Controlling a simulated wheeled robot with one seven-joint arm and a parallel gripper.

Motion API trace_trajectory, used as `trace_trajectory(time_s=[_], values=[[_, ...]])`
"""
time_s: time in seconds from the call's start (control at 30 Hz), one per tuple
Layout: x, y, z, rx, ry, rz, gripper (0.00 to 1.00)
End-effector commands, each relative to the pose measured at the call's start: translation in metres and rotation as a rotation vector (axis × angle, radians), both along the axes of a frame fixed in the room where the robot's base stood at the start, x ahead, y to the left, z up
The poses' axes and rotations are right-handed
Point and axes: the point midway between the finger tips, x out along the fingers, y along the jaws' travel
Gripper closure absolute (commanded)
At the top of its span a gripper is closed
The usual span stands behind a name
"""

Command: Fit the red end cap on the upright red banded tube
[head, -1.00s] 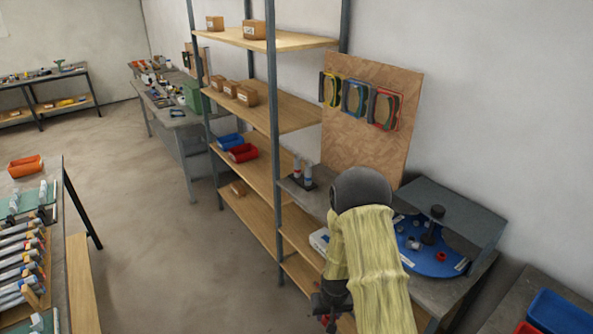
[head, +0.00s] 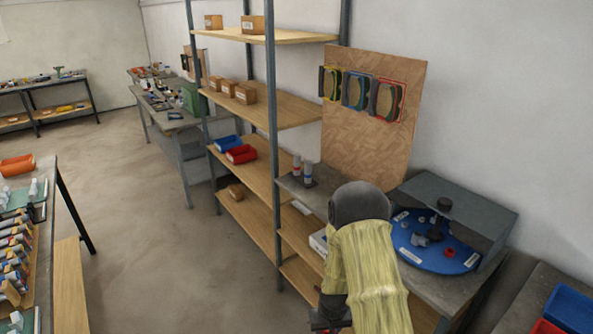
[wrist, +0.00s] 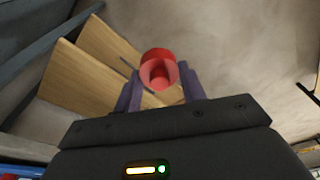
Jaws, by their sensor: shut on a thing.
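In the wrist view my gripper (wrist: 158,88) is shut on a red end cap (wrist: 158,56), a short round piece with its hollow side partly showing between the fingertips. In the head view the gripper is low at the bottom edge, mostly hidden by my sleeved arm, beside the shelf rack. Two upright grey-white tubes, one behind (head: 297,165) and one in front (head: 307,173), stand on the grey bench beyond my arm. Their coloured bands are too small to tell which is red. The cap is well apart from them.
A blue turntable (head: 408,257) under a grey hood (head: 472,207) holds grey parts and another red piece (head: 450,253). A shelf rack post (head: 274,150) stands left of the tubes. Open floor (head: 170,270) lies left.

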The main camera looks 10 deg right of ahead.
Motion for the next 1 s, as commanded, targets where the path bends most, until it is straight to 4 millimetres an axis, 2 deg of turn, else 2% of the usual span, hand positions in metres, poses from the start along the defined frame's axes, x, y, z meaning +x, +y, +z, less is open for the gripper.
trace_trajectory(time_s=[0.57, 0.67, 0.77, 1.0], values=[[-0.001, 0.0, -0.005, 0.0, 0.001, 0.0, 0.84], [-0.003, 0.0, -0.019, 0.0, 0.005, 0.0, 0.84], [-0.008, 0.0, -0.044, 0.0, 0.008, 0.001, 0.84], [-0.029, 0.0, -0.118, 0.001, 0.008, 0.001, 0.84]])
